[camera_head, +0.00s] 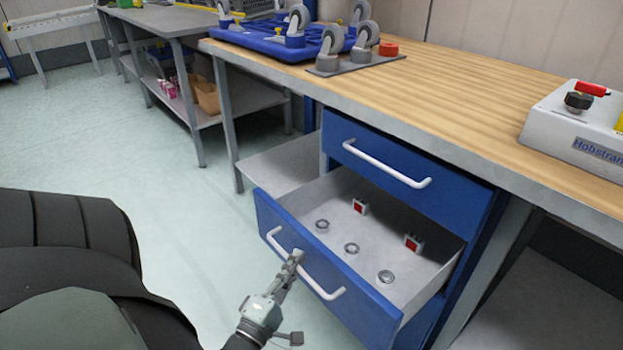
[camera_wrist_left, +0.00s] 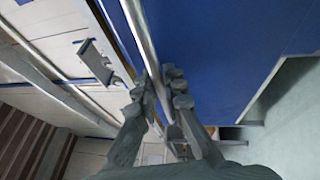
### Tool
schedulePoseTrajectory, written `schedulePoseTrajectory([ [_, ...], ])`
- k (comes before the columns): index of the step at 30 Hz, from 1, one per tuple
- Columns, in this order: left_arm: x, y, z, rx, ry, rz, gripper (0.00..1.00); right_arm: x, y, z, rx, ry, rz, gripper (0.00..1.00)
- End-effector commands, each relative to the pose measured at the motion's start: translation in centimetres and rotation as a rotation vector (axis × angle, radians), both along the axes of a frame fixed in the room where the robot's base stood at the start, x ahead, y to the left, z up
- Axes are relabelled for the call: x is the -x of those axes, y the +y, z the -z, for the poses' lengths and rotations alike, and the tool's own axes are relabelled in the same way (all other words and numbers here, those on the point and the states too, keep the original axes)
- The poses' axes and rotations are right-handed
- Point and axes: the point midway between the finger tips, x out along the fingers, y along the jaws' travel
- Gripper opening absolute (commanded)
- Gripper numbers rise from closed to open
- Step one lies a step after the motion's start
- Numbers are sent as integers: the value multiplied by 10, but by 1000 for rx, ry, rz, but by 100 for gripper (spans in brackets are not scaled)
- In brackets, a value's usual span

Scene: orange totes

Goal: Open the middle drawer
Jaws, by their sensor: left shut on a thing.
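The middle drawer (camera_head: 325,272) has a blue front and stands pulled well out of the cabinet under the wooden workbench. Its white bar handle (camera_head: 326,291) runs across the front. My left gripper (camera_head: 293,261) is at this handle, near its middle, with its fingers shut on it. In the left wrist view the handle (camera_wrist_left: 146,45) passes between the fingers of my left gripper (camera_wrist_left: 164,88). Inside the drawer lie several metal rings (camera_head: 351,248) and two small red and grey parts (camera_head: 360,206). My right gripper is not in view.
The top drawer (camera_head: 405,170) above is closed. The wooden worktop (camera_head: 440,90) carries a blue caster frame (camera_head: 290,42) and a grey control box (camera_head: 580,125). A grey shelf bench (camera_head: 170,20) stands at the back left. The floor left of the drawer is clear.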

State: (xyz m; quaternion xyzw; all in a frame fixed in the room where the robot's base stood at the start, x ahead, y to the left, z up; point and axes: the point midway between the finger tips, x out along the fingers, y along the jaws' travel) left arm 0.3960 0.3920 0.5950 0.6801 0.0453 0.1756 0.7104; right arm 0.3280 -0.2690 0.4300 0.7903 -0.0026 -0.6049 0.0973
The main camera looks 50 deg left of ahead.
Motion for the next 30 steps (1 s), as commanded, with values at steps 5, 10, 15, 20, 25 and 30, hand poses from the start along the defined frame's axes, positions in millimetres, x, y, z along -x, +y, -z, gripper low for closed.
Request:
schedulePoseTrajectory([
  [5, 16, 1, -1, -1, 0, 1, 0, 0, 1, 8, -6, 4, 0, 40],
  [10, 21, 1, 0, 0, -1, 1, 0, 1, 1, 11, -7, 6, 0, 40],
  [15, 21, 1, 0, 0, -1, 1, 0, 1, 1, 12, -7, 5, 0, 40],
  [20, 21, 1, 0, 0, -1, 1, 0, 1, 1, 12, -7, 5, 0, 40],
  [25, 21, 1, 0, 0, -1, 1, 30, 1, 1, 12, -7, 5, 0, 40],
  [30, 21, 2, 0, 0, -1, 1, 31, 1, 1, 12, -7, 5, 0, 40],
])
